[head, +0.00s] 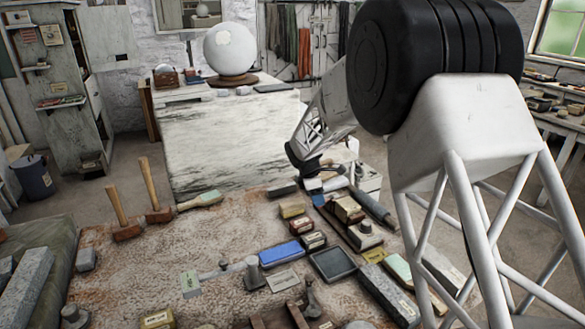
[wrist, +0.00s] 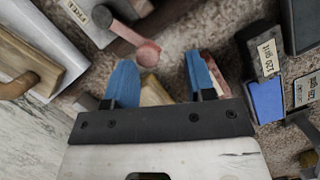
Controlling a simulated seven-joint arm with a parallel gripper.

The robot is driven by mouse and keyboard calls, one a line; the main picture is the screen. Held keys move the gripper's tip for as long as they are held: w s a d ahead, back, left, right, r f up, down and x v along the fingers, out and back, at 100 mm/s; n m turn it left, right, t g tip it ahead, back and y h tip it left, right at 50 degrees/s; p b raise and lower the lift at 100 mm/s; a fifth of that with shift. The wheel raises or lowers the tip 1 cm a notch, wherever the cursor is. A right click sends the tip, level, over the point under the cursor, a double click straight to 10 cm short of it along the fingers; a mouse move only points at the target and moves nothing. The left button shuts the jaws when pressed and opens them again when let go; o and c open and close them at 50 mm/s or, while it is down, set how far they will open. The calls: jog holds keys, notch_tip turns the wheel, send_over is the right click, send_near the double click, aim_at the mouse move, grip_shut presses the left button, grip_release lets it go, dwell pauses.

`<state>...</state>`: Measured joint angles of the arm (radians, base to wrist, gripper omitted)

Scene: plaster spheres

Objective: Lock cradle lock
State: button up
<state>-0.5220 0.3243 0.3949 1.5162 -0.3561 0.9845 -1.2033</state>
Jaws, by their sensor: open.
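My gripper (wrist: 160,60) is open, its two blue fingers apart over the work surface in the wrist view. A pale label (wrist: 78,12) beside the lever seems to read FREE. The lever looks like the cradle lock, though I cannot be sure. No finger visibly touches it. In the head view I cannot pick out this lever or my fingers clearly. A large plaster sphere (head: 230,48) rests on a brown base (head: 230,80) at the back.
The speckled bench (head: 190,250) is crowded on its right with boxes, a blue block (head: 282,251) and a dark tray (head: 333,264). Two mallets (head: 155,190) stand at its left. A pale worn bench (head: 235,140) is behind. The bench's middle left is mostly clear.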

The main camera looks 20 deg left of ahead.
jog(key=shift+w+a, duration=0.15)
jog(key=shift+a, duration=0.7)
jog(key=s+a+r, duration=0.2)
jog(key=a+r, duration=0.4)
jog(key=r, duration=0.4)
jog(key=shift+s+a+r, duration=0.2)
jog(key=shift+a, duration=0.1)
jog(key=shift+c, duration=0.4)
grip_shut()
